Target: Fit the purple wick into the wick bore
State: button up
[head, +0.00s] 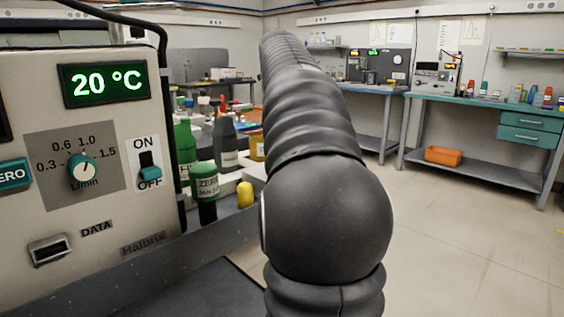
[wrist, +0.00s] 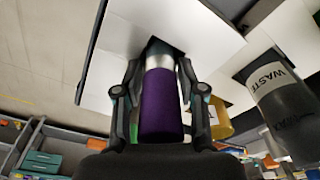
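In the wrist view, the purple wick (wrist: 160,105) is a cylinder with a silver upper end. My gripper (wrist: 160,82) has one dark finger on each side of it and appears shut on it. The silver end points at a dark opening (wrist: 155,44) in a white panel (wrist: 115,45). I cannot tell whether this opening is the wick bore, or whether the silver end is inside it or only in front of it. In the head view, my own arm covers the middle, and neither the gripper nor the wick shows.
A grey WASTE bottle (wrist: 285,105) and a yellow object (wrist: 220,120) stand right of the wick. In the head view, the instrument (head: 100,190) reads 20 °C. The floor at right is clear.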

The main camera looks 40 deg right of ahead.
grip_shut()
jog(key=shift+r, duration=0.45)
notch_tip(320, 180, up, 4)
jog(key=shift+f+p, duration=0.25)
jog(key=shift+p, duration=0.65)
jog(key=s+d+r+p, duration=0.2)
jog(key=s+d+r, duration=0.4)
jog(key=s, duration=0.3)
jog(key=shift+s+d+r, duration=0.15)
jog(key=shift+s+r, duration=0.15)
jog(key=shift+r, duration=0.05)
